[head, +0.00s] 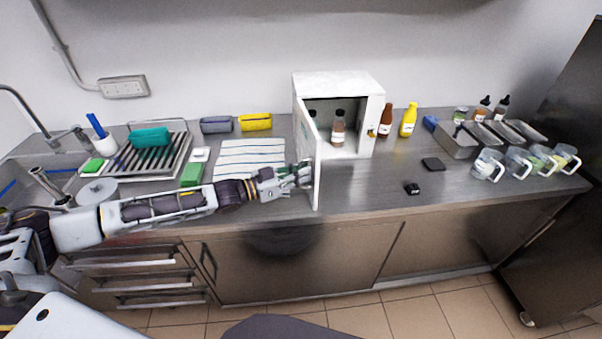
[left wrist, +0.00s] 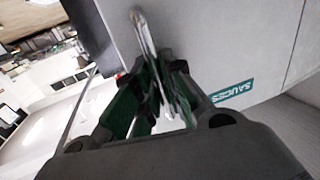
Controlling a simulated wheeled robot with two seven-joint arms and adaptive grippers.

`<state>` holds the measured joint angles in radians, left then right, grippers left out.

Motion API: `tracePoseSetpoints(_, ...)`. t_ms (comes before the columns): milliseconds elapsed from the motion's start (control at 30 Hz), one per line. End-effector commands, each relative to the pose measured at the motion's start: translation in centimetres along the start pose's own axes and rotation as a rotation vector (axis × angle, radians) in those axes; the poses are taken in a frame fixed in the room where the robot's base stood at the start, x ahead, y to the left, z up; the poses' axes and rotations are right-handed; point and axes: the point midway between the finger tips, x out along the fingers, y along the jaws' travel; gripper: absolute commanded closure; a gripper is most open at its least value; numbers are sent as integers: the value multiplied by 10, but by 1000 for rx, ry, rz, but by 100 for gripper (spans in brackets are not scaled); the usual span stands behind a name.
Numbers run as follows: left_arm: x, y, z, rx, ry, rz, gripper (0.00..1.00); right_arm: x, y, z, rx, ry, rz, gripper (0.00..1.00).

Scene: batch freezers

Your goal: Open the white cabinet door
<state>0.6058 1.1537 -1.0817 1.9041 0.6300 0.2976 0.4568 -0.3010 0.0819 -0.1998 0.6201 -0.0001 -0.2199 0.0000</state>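The white cabinet (head: 338,84) stands on the counter against the wall. Its door (head: 317,180) is swung out from the left side towards the counter's front edge, so the inside shows, with a bottle (head: 338,128) in it. My left gripper (head: 308,174) is at the outer face of the door, near its free edge. In the left wrist view my left gripper's green-padded fingers (left wrist: 160,90) close around a thin metal handle (left wrist: 146,35), beside the door face with a green "SAUCES" label (left wrist: 233,91). The fingertips partly hide the handle. My right gripper is not in view.
A brown bottle (head: 386,120) and a yellow bottle (head: 408,120) stand right of the cabinet. Steel trays (head: 458,143) and glass jugs (head: 487,164) are further right. A dish rack (head: 125,163) and striped cloth (head: 248,158) lie left. A small black box (head: 412,188) lies in front.

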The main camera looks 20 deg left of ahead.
Motion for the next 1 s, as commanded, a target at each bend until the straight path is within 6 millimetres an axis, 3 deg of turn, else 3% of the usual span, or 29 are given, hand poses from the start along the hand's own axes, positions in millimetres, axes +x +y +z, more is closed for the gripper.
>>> tracePoseSetpoints(567, -6, -1, 0, 4, -1, -1, 81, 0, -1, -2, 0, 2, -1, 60)
tracePoseSetpoints(1000, -41, -1, 1, 3, -2, -1, 81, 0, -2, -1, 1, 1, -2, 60)
